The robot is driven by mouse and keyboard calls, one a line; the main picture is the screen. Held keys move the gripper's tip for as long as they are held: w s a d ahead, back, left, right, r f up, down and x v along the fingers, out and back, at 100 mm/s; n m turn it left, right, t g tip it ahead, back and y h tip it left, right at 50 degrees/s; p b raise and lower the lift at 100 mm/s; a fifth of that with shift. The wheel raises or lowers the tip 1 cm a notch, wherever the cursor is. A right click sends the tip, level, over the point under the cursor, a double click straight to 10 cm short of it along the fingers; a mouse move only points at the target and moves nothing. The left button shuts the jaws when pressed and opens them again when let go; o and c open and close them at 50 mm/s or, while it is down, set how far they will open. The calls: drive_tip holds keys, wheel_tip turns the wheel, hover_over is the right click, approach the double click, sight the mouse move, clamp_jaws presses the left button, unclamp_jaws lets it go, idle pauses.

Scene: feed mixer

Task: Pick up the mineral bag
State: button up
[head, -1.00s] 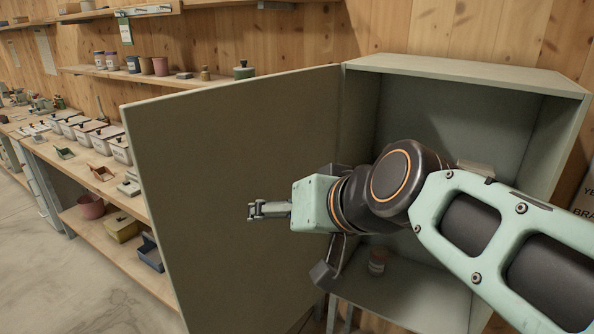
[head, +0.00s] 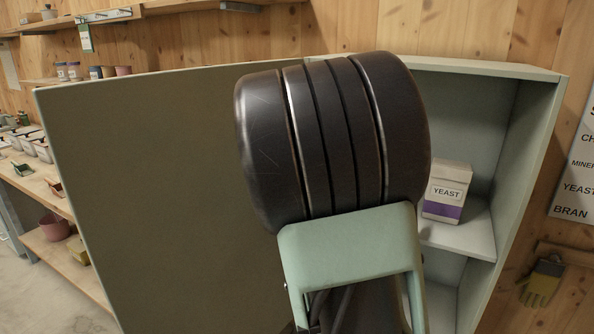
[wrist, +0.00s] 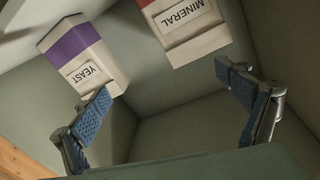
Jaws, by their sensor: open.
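The mineral bag (wrist: 188,28), pale with a red band and a "MINERAL" label, shows upside down at the top of the wrist view, partly cut off by the frame edge. In the head view it is not seen; my arm covers much of the cabinet. My gripper (wrist: 163,80) is open and empty, its two blue-padded fingers apart. The bag lies beyond the fingertips, with no visible contact. My gripper is hidden behind the arm in the head view.
A yeast bag (head: 447,192) with a purple band stands on the cabinet shelf (head: 465,235); it also shows beside the mineral bag in the wrist view (wrist: 84,55). The open cabinet door (head: 150,190) stands to the left. A glove (head: 541,283) hangs at right.

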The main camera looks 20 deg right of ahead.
drive_tip(key=w+a+f+n, duration=0.1)
drive_tip(key=w+a+f+n+t+y, duration=0.1)
drive_tip(key=w, duration=0.1)
drive_tip(key=w+a+f+n, duration=0.1)
drive_tip(key=n, duration=0.1)
drive_tip(key=shift+w+f, duration=0.25)
drive_tip(key=shift+w, duration=0.05)
drive_tip(key=shift+t+y, duration=0.3)
drive_tip(key=x, duration=0.4)
drive_tip(key=shift+w+d+f, duration=0.1)
drive_tip(key=shift+w+d, duration=0.1)
drive_tip(key=shift+w, duration=0.05)
drive_tip(key=x, duration=0.4)
drive_tip(key=p+x, duration=0.1)
drive_tip(key=shift+w+d+r, duration=0.1)
drive_tip(key=shift+d+r, duration=0.25)
drive_tip(key=shift+d, duration=0.1)
drive_tip(key=shift+c, duration=0.7)
drive_tip(key=c, duration=1.8)
drive_tip(key=shift+r, duration=0.15)
